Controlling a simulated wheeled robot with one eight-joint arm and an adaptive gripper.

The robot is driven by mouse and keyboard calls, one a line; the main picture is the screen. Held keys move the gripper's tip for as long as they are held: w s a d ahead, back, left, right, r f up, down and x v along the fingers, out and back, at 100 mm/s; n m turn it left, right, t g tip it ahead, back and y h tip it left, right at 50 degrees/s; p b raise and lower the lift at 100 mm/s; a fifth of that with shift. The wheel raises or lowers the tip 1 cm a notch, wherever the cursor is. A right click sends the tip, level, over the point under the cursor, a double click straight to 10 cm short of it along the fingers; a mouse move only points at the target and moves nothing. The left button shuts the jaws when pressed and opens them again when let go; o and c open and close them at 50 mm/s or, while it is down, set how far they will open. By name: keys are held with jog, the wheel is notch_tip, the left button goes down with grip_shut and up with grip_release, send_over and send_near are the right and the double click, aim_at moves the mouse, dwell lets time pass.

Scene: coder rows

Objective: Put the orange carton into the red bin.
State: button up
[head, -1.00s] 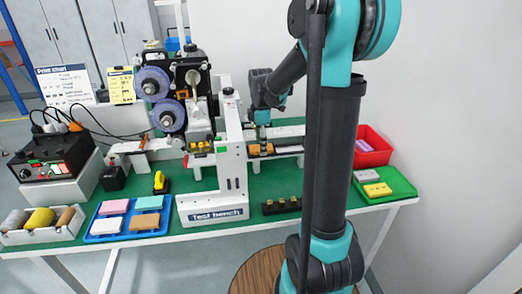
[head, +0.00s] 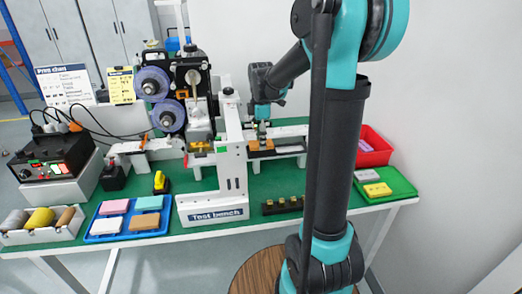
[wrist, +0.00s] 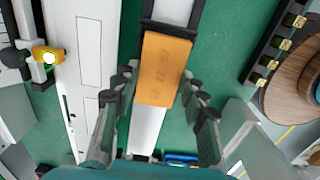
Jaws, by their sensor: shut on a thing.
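The orange carton (head: 264,145) is at the white conveyor rail, right of the test bench's upright; it also shows in the wrist view (wrist: 163,68) between my fingers. My gripper (head: 262,130) points down over the carton and is shut on it; in the wrist view its two dark fingers (wrist: 160,105) stand on either side of the carton's near end. Whether the carton is clear of the rail is hard to tell. The red bin (head: 378,157) is at the right of the table, partly hidden behind my arm, with a purple item in it.
A green tray (head: 404,186) with grey and yellow blocks lies in front of the red bin. The white test bench (head: 233,165) with its reels stands left of my gripper. A dark rack (head: 283,206) lies in front. A blue tray (head: 95,228) of blocks is further left.

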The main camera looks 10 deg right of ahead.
jog(key=shift+r, duration=1.5)
jog(key=shift+s, duration=0.1)
